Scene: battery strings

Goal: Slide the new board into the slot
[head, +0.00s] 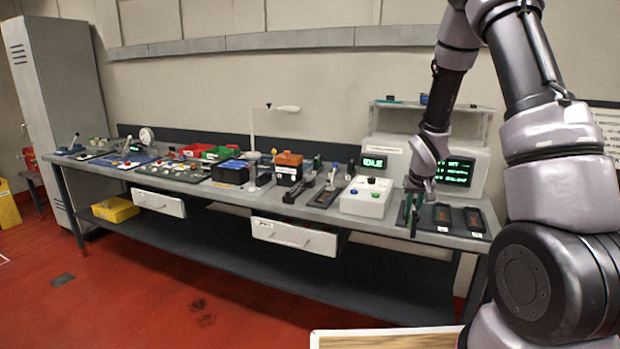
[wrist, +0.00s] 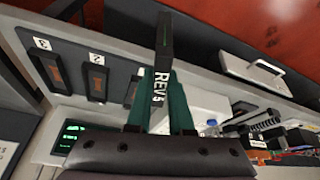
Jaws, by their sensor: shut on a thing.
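My gripper (head: 413,200) is over the right end of the bench, pointing down. In the wrist view my gripper (wrist: 161,98) is shut on a thin dark board (wrist: 164,42) marked "REV" with a digit that is hard to read. The board also shows small and dark under the gripper in the head view (head: 414,222). Beside it, to the right in the head view, are two dark slots, one (head: 443,215) and another (head: 474,218). The wrist view shows them labelled 2 (wrist: 97,82) and 3 (wrist: 49,71). I cannot tell whether the board touches a slot.
A white box with buttons (head: 366,197) stands just left of the gripper. A console with a green-text screen (head: 452,172) stands behind. The bench (head: 330,215) is crowded with tools and parts to the left. Drawers (head: 294,237) stick out at its front.

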